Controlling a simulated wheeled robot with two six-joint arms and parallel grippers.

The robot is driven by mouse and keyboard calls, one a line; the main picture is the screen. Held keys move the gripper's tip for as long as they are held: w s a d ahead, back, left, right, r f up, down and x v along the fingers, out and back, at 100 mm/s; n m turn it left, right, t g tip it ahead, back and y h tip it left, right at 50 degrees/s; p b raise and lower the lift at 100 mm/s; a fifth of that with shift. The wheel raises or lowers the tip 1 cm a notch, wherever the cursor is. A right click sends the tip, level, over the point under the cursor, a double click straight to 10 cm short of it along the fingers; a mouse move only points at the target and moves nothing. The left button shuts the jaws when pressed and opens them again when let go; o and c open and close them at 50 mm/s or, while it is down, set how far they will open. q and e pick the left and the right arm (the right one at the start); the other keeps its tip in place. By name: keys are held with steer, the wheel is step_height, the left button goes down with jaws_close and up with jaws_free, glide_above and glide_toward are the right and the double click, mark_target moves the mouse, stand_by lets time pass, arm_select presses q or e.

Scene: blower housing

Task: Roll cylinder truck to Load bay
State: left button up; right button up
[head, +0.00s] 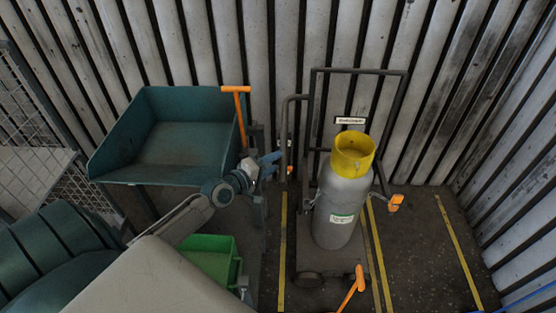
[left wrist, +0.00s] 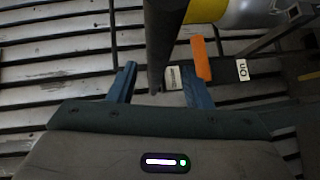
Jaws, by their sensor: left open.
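The cylinder truck (head: 397,110) stands near the corrugated wall, with a dark tubular frame and a handle bar on its left side. It carries an upright grey gas cylinder (head: 340,195) with a yellow collar. My left gripper (head: 270,163) is open beside the truck's left side. In the left wrist view, a dark bar (left wrist: 159,45) shows between the two blue fingers of that gripper (left wrist: 160,85); I cannot tell whether it touches them. An orange lever (left wrist: 201,58) is near the right finger. The yellow collar and cylinder show at the top edge. My right gripper is out of view.
A teal hopper (head: 185,150) with an orange T-handle (head: 237,90) stands left of the truck. A green bin (head: 212,258) is below it. Yellow floor lines (head: 283,250) run beside the truck. Floor at the right (head: 420,240) is clear up to the wall.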

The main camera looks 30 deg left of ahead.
arm_select(q)
steer(key=p+v, duration=0.1)
steer(key=v, duration=0.7)
steer(key=shift+p, duration=0.35)
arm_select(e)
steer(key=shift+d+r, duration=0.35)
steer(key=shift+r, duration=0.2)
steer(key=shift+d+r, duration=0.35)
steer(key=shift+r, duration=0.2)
arm_select(q)
steer(key=shift+s+a, duration=0.1)
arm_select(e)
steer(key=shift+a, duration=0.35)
